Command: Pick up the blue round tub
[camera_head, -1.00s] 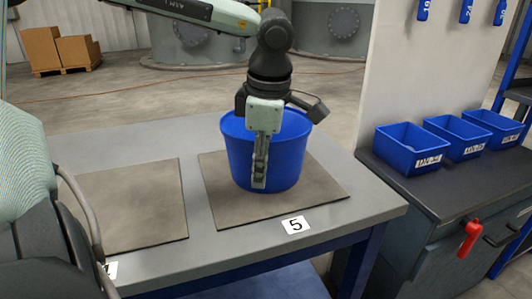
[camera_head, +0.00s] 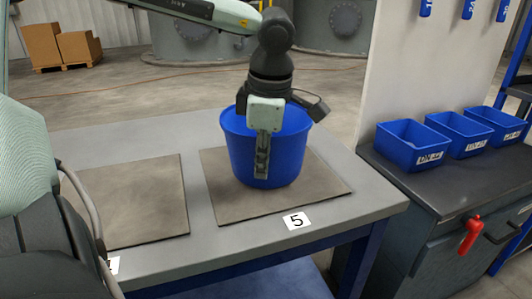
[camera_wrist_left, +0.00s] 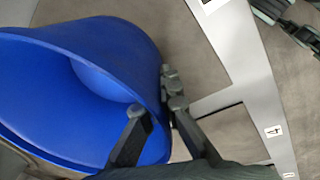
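The blue round tub (camera_head: 292,150) stands upright on a grey-brown mat behind label 5 in the head view. It fills the left of the left wrist view (camera_wrist_left: 85,75), its open mouth showing an empty-looking inside. My left gripper (camera_head: 263,160) points down at the tub's near rim. In the left wrist view, one finger is inside the tub and the other outside, with the wall between the fingers (camera_wrist_left: 152,105). The gap is narrow, but whether both pads press the wall is unclear. A dark jointed part (camera_wrist_left: 288,22) at the top right may be my right gripper.
The mat (camera_head: 325,180) lies on a grey table (camera_head: 190,140); a bare mat (camera_head: 130,205) is to its left. Small blue bins (camera_head: 410,145) stand on a dark cabinet (camera_head: 440,190) at the right, beside a pale wall panel (camera_head: 415,70). Tanks and boxes stand farther back.

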